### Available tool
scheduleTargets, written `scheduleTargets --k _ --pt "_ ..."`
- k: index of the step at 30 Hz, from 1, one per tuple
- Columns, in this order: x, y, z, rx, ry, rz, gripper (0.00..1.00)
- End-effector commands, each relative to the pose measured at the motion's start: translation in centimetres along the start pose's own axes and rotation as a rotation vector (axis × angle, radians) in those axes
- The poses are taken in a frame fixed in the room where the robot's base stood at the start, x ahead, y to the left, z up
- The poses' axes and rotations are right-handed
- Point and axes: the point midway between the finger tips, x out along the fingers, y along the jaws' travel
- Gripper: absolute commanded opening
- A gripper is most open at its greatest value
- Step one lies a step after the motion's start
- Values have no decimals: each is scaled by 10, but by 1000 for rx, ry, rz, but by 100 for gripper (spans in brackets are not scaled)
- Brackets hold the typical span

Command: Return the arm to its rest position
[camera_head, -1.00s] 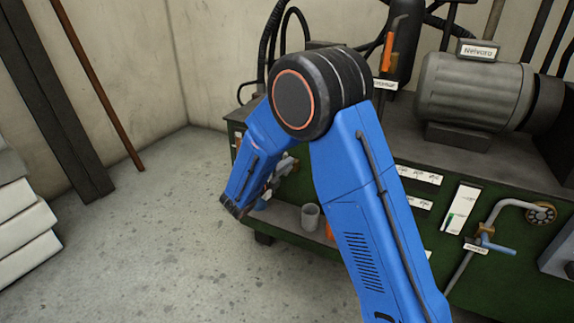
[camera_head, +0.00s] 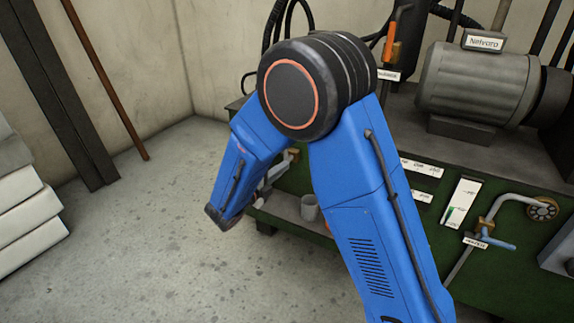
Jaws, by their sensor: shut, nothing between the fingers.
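My blue arm (camera_head: 365,215) rises from the lower right to a large black elbow joint (camera_head: 315,85) with an orange ring. From there its forearm (camera_head: 243,165) slopes down to the left and ends in a dark wrist part (camera_head: 222,217) in front of the green machine's left end. The forearm and wrist appear clear of the machine.
A green machine bench (camera_head: 520,262) with a grey motor (camera_head: 470,88), valves and a cup (camera_head: 310,208) stands behind the arm. White stacked slabs (camera_head: 30,215) are at the far left. A brown rod (camera_head: 108,80) leans on the wall. The concrete floor at left is clear.

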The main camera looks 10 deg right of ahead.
Motion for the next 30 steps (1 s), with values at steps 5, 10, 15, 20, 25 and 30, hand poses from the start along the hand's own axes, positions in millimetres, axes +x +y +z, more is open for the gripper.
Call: scheduleTargets --k 5,10,15,20,25,30 --pt "-4 0 0 0 1 0 0" --pt "-3 0 0 0 1 0 0" --pt "1 -4 -7 29 19 9 0" --pt "19 -24 -46 185 123 56 0" --pt "38 -48 -111 453 302 116 0" --pt "45 -65 -173 735 486 150 0"
